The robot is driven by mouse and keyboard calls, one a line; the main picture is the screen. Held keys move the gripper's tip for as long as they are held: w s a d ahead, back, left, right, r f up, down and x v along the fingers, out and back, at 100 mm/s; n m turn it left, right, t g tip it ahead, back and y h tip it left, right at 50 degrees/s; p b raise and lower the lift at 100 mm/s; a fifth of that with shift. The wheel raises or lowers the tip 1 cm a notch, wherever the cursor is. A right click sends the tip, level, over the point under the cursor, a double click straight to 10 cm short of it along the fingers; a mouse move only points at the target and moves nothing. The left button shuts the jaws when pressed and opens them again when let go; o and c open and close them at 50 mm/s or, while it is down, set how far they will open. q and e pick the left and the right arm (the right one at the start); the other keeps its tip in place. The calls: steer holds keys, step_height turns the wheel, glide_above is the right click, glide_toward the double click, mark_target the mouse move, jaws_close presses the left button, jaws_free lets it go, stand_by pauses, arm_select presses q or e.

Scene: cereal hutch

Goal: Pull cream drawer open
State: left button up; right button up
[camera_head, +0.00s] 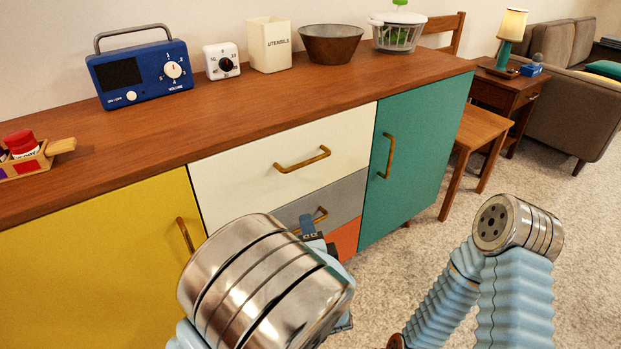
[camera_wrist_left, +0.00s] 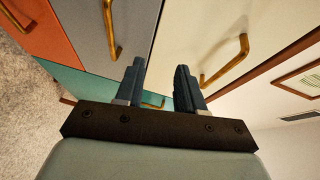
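The cream drawer (camera_head: 250,180) is the top one in the middle of the cabinet and looks shut, its front flush with the doors. Its brass handle (camera_head: 303,160) is clear in the head view. The left wrist view shows the cream front (camera_wrist_left: 195,30) and the handle (camera_wrist_left: 226,64) to the right of the fingers. My left gripper (camera_wrist_left: 161,85) is open and empty, its two dark blue fingers apart. In the head view it is partly hidden behind my wrist, in front of the grey drawer (camera_head: 350,197), below the cream handle. My right arm shows, but its gripper does not.
The orange drawer (camera_head: 346,238) lies below the grey one. A yellow door (camera_head: 90,255) is on the left and a teal door (camera_head: 420,150) on the right. A blue radio (camera_head: 140,75), a timer, a utensil holder and bowls stand on top. Carpet is free at right.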

mark_target(308, 164)
arm_select(q)
steer(key=s+d+r+m+t+y, duration=0.1)
steer(key=s+d+r+t, duration=0.25)
steer(key=r, duration=0.55)
steer(key=shift+g, duration=0.35)
steer(key=x, duration=0.4)
steer(key=b+x, duration=0.1)
steer(key=x, duration=0.8)
steer(key=shift+w+a+f, duration=0.15)
steer(key=shift+a, duration=0.2)
jaws_close()
